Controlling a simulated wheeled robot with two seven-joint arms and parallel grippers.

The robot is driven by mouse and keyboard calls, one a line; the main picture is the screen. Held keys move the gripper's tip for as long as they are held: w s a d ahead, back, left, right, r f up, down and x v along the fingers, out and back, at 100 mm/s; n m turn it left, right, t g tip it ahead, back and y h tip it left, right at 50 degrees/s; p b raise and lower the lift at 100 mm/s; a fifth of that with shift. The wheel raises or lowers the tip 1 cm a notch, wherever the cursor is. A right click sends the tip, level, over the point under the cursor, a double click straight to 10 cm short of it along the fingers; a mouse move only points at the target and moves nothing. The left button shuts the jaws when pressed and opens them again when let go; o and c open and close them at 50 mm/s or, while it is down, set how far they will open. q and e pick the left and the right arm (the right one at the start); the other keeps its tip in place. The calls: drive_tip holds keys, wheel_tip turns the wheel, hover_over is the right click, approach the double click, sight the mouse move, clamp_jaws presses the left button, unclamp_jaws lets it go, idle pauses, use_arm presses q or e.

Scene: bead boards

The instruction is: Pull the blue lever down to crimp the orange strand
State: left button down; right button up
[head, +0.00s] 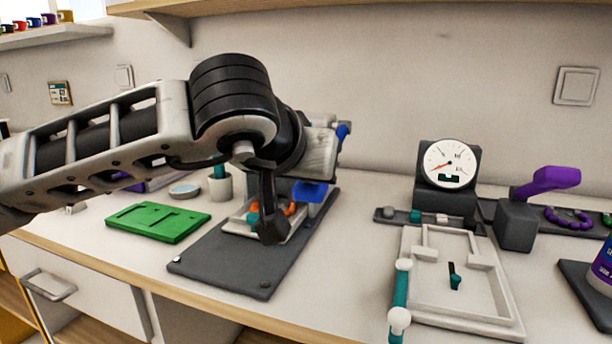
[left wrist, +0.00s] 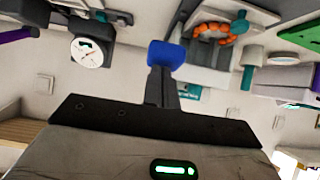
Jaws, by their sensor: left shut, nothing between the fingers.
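The blue lever (head: 310,192) has a blue handle beside the press on the dark mat. In the left wrist view the blue handle (left wrist: 167,54) lies just beyond my fingertips, and I cannot tell whether they touch. The orange strand (head: 290,209) lies curved in the pale fixture, partly hidden by my gripper; its orange beads also show in the left wrist view (left wrist: 214,34). My left gripper (head: 270,232) points down in front of the fixture, shut and empty. Its closed fingers also show in the left wrist view (left wrist: 161,86). My right gripper is not in view.
The dark mat (head: 222,267) has clear room at its front. A green tray (head: 158,222) lies to the left. A dial gauge (head: 450,164), a pale board (head: 417,300) and a purple-handled press (head: 547,181) stand to the right. A wall rises behind.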

use_arm(q)
drive_tip(key=shift+f, duration=0.8)
drive_tip(key=w+r+p+v, duration=0.1)
drive_tip(key=v, duration=0.6)
drive_tip(key=r+p+v, duration=0.1)
drive_tip(key=p+v, duration=0.1)
drive_tip(key=v, duration=0.5)
drive_tip(key=shift+w+d+r, duration=0.25)
drive_tip(key=shift+w+r, duration=0.05)
drive_tip(key=shift+w, duration=0.1)
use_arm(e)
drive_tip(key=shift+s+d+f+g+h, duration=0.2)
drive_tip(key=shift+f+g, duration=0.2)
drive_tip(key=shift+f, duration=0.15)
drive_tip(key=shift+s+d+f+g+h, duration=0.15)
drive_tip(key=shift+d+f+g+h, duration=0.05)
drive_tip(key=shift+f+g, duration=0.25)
